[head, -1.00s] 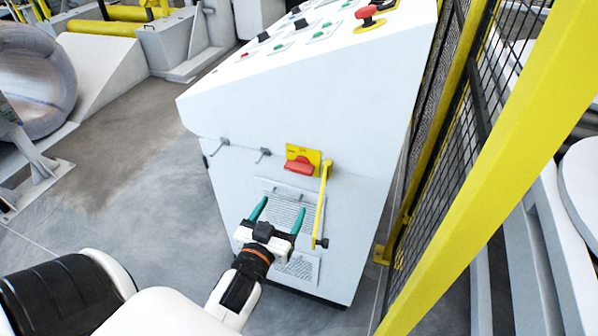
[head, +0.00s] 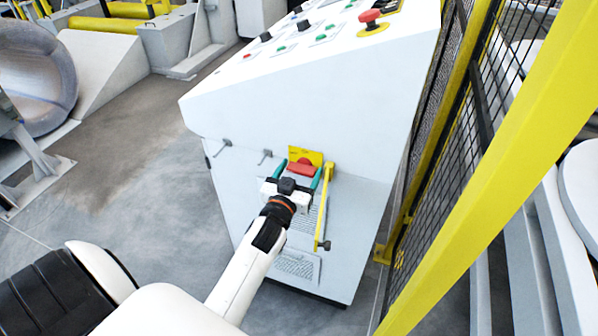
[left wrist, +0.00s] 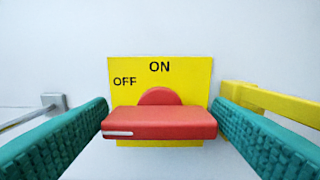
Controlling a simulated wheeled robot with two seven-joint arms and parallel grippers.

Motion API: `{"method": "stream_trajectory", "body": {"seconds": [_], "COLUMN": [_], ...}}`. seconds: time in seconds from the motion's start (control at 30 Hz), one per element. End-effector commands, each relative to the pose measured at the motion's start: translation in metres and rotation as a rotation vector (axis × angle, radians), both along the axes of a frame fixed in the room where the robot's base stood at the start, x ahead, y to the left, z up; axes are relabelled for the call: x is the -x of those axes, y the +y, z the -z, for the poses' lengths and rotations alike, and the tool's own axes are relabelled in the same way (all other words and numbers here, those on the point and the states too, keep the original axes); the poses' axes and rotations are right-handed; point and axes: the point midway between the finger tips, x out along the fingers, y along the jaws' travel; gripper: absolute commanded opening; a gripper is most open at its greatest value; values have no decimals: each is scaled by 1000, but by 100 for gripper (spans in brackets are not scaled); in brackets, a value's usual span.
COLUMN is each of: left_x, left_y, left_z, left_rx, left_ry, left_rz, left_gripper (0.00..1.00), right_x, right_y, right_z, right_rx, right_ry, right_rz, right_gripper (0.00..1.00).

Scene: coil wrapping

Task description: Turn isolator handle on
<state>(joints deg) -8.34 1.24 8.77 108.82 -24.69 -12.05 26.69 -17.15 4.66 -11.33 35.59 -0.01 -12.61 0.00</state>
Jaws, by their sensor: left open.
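The red isolator handle (head: 301,168) sits on a yellow plate (head: 305,153) on the side of the white control cabinet (head: 290,110). In the left wrist view the red handle (left wrist: 160,122) lies horizontal, with a white mark at its left end. The yellow plate (left wrist: 190,72) reads OFF at upper left and ON at top. My left gripper (head: 300,173) is open in front of the handle. My right gripper is not in view.
A yellow bar (head: 323,205) hangs just right of the plate, close to the right finger. A yellow-framed mesh fence (head: 440,150) stands to the right. Open floor (head: 150,190) lies left of the cabinet.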

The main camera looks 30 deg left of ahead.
Motion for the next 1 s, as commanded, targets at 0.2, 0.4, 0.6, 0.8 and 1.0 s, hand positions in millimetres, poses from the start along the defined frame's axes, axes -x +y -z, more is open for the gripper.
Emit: {"method": "stream_trajectory", "body": {"seconds": [0.2, 0.4, 0.6, 0.8, 1.0], "left_x": [0, 0, 0, 0, 0], "left_y": [0, 0, 0, -1, -1], "left_z": [0, 0, 0, -1, -1], "left_rx": [0, 0, -16, -91, -237], "left_ry": [0, 0, 4, 23, 58], "left_rz": [0, 0, 0, 0, 0], "left_gripper": [70, 43, 43, 43, 43], "right_x": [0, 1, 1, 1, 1], "right_y": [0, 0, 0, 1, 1], "right_z": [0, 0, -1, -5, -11], "right_rx": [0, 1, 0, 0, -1], "right_ry": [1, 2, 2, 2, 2], "right_rz": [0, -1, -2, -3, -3], "right_gripper": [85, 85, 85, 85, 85]}}
